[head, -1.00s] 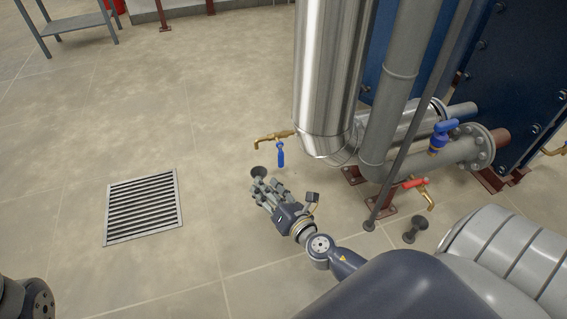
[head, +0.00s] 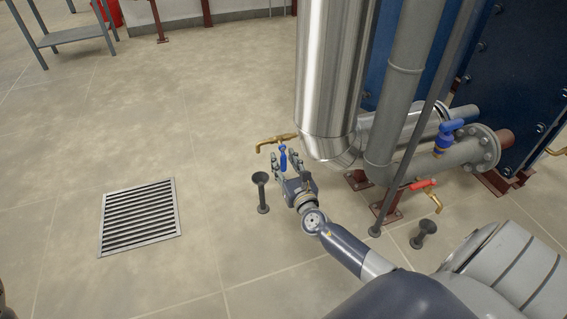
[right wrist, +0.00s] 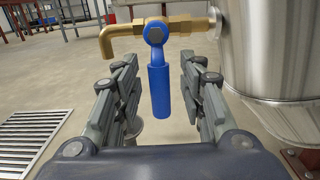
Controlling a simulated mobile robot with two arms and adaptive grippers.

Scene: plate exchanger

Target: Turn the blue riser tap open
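The blue riser tap is a brass spout and body (head: 277,138) on the side of the shiny metal riser (head: 328,70), with a blue lever (head: 283,158) hanging straight down. In the right wrist view the blue lever (right wrist: 159,88) hangs between the two open fingers, with a visible gap on each side. The brass body (right wrist: 160,35) runs sideways above it. My right gripper (head: 287,164) is open around the lever and does not visibly touch it. My left gripper is not in view.
Grey pipes (head: 402,90) stand right of the riser. Another tap with a red handle (head: 423,184) and a blue-handled valve (head: 445,137) are further right. A floor funnel (head: 262,190) stands below the tap. A floor grate (head: 139,216) lies left on open floor.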

